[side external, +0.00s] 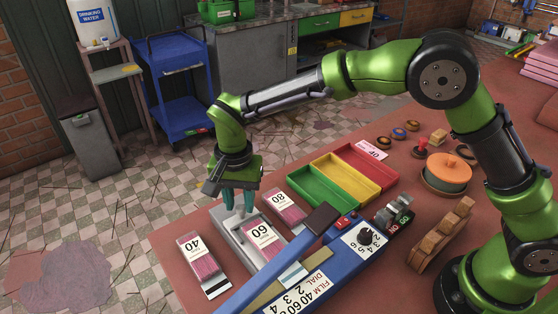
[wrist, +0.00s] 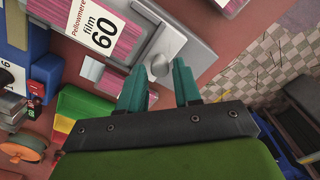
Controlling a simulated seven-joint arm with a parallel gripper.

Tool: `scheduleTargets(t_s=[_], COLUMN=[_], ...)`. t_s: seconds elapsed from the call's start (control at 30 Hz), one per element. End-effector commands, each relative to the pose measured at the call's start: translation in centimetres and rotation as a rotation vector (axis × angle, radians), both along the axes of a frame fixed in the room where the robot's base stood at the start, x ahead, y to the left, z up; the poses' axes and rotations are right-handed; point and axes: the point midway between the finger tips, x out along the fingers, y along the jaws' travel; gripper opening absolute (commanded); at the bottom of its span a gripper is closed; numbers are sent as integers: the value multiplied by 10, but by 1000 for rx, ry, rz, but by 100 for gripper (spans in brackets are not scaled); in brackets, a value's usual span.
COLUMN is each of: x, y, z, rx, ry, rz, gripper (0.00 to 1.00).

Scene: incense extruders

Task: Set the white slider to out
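A pale grey-white slider tray (side external: 224,226) holds the pink-and-white film 60 pack (side external: 263,239) beside the long blue device (side external: 262,285). In the wrist view, the tray end (wrist: 176,42) carries a round silver knob (wrist: 160,66). I see no other white slider clearly. My gripper (side external: 239,208) points down over the far end of the tray. In the wrist view, its teal fingers (wrist: 158,74) are spread apart with the knob showing between their tips. I cannot tell whether they touch it. In the side view, the fingers hide the knob.
The film 40 pack (side external: 202,260) lies to the left and the film 80 pack (side external: 284,206) sits behind. Green (side external: 305,190), yellow (side external: 342,179) and red (side external: 379,169) bins stand behind the device. A dark block (side external: 323,218) sits near the tray's right side.

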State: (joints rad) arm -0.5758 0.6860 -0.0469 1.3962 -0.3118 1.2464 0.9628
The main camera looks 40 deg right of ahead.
Motion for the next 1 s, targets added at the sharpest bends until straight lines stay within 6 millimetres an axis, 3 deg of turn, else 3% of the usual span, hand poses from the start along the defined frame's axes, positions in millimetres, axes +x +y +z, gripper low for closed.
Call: scheduleTargets(t_s=[0.4, 0.6, 0.87, 1.0], x=[0, 0, 0, 10], y=[0, 0, 0, 0], z=[-8, -8, -8, -8], rx=[1, 1, 0, 0], ry=[1, 1, 0, 0], rz=[-1, -1, -1, -3], gripper=[32, 1, 0, 0])
